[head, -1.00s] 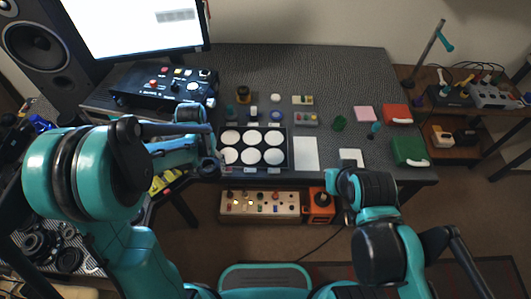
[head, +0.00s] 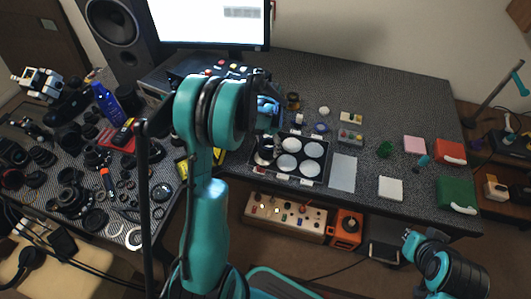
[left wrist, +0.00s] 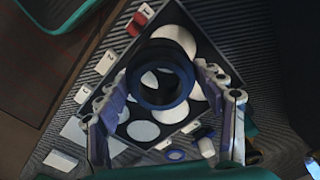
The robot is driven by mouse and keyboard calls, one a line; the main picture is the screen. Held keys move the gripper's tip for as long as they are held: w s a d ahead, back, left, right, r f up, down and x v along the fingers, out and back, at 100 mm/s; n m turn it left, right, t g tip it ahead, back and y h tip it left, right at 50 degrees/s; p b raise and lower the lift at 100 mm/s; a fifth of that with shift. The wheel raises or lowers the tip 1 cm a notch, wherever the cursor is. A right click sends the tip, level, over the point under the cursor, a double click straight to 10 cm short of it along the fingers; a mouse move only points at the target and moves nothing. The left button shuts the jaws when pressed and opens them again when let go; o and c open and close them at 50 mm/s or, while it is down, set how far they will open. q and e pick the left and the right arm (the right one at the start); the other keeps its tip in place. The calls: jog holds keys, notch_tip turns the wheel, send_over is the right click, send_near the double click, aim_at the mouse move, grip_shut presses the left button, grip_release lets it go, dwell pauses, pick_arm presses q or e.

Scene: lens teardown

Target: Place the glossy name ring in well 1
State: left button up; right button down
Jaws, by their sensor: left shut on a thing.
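A dark ring with a blue rim (left wrist: 160,107) is between the fingers of my left gripper (left wrist: 166,100) in the left wrist view. The gripper is shut on it and holds it over the tray. The ring also shows dark over the tray's left side in the head view (head: 266,150). The tray (head: 302,182) has several white round wells; the ring and my arm hide some of them. My left gripper in the head view (head: 266,128) is mostly hidden by my arm. My right gripper (head: 411,240) is near the table's front edge, its fingers unclear.
A pale sheet (head: 343,173) and a white pad (head: 390,188) lie right of the tray. A green box (head: 456,194) and red box (head: 451,151) stand at the right. A monitor (head: 210,22) stands behind. Lens parts crowd the left table.

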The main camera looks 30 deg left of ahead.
aim_at(264, 150)
pick_arm(q)
jog(key=shift+w+a+f, duration=0.25)
jog(key=shift+a+f, duration=0.35)
jog(key=shift+a, duration=0.35)
jog(key=shift+a+f, duration=0.1)
jog(key=shift+f, duration=0.1)
notch_tip(264, 150, down, 4)
jog(key=shift+r+b, duration=0.1)
jog(key=shift+b, duration=0.95)
jog(key=shift+r, duration=0.1)
jog(key=shift+f, duration=0.2)
jog(key=o, duration=1.1)
jog(key=shift+o, duration=0.2)
